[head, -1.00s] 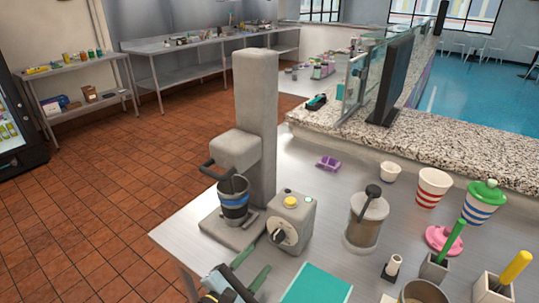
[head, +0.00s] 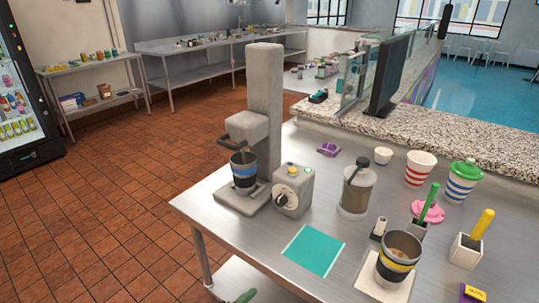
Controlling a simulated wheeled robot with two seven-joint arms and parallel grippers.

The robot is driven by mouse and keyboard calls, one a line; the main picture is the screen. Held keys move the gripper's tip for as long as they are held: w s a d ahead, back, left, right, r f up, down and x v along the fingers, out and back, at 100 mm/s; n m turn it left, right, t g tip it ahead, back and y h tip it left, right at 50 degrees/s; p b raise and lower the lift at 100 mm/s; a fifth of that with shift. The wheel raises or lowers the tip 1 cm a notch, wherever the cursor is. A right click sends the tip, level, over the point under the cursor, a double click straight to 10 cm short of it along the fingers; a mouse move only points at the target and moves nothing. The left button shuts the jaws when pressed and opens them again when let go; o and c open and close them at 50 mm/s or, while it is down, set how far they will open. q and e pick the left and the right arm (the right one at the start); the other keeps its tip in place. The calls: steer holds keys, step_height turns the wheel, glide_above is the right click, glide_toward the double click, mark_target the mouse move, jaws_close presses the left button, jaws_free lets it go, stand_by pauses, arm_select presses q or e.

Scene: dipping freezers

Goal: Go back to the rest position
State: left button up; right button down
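My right gripper is not in view. A dark cup with a blue band (head: 244,172) stands upright under the head of the grey dipping machine (head: 264,110), apart from the gripper. A dark cup with a yellow band (head: 396,262) stands on a white board (head: 367,283) at the lower right.
A grey box with a knob (head: 293,190) stands beside the machine. A teal mat (head: 313,250) lies on the steel table (head: 225,207). A lidded jar (head: 356,190), striped cups (head: 420,168) and utensil holders (head: 466,249) crowd the right. The floor at left is clear.

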arm_select(q)
steer(key=s+a+f+m+g+y, duration=0.1)
steer(key=s+a+f+m+g, duration=0.15)
steer(key=s+f, duration=0.4)
steer(key=s+a+f+m+g+y+b, duration=0.1)
steer(key=s+a+f+m+y, duration=0.15)
steer(key=f, duration=0.65)
steer(key=s+a+f+m+g+y, duration=0.1)
steer(key=s+a+f+m+g, duration=0.15)
steer(key=s+f, duration=0.4)
steer(key=s+a+f+m+g+y, duration=0.1)
steer(key=s+a+f+m, duration=0.3)
steer(key=s, duration=0.3)
steer(key=s+a+f+m+g+y, duration=0.1)
steer(key=s+a+f+m+g, duration=0.1)
steer(key=s, duration=0.6)
steer(key=s+a+f+m+g+y+b, duration=0.1)
steer(key=s+a+f+m, duration=0.4)
steer(key=s+a+f, duration=0.1)
steer(key=shift+s+a+f+m+g, duration=0.25)
steer(key=shift+s+f+m+g, duration=0.25)
steer(key=shift+s, duration=0.55)
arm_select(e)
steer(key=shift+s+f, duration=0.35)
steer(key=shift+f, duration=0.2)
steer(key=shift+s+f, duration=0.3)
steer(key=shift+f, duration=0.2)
arm_select(q)
steer(key=shift+f+y, duration=0.1)
steer(key=shift+y, duration=0.15)
